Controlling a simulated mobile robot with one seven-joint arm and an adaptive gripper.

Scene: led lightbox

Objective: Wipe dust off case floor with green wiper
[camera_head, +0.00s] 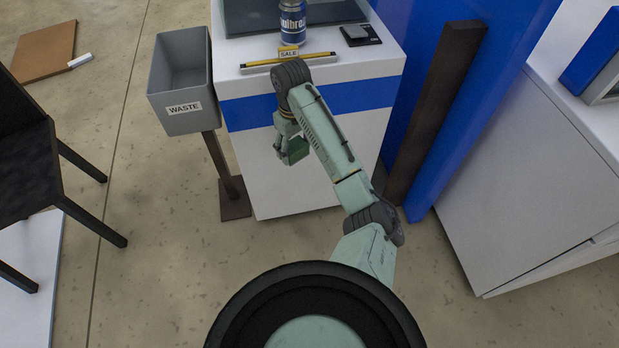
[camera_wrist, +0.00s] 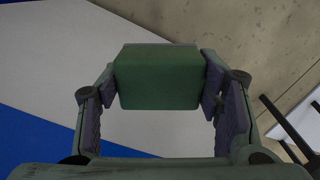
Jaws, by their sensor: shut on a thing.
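The green wiper (camera_wrist: 158,77) is a block between the two finger pads of my gripper (camera_wrist: 160,95) in the wrist view. My gripper is shut on it. In the head view my gripper (camera_head: 290,148) hangs in front of the white cabinet with the blue stripe, below its top, and the green wiper (camera_head: 295,151) shows at its tip. The case (camera_head: 240,22) on the cabinet top shows only its dark floor and front part at the top edge of the picture. I cannot make out dust on it.
A grey WASTE bin (camera_head: 182,80) stands left; a dark post (camera_head: 435,110) and blue panel stand right.

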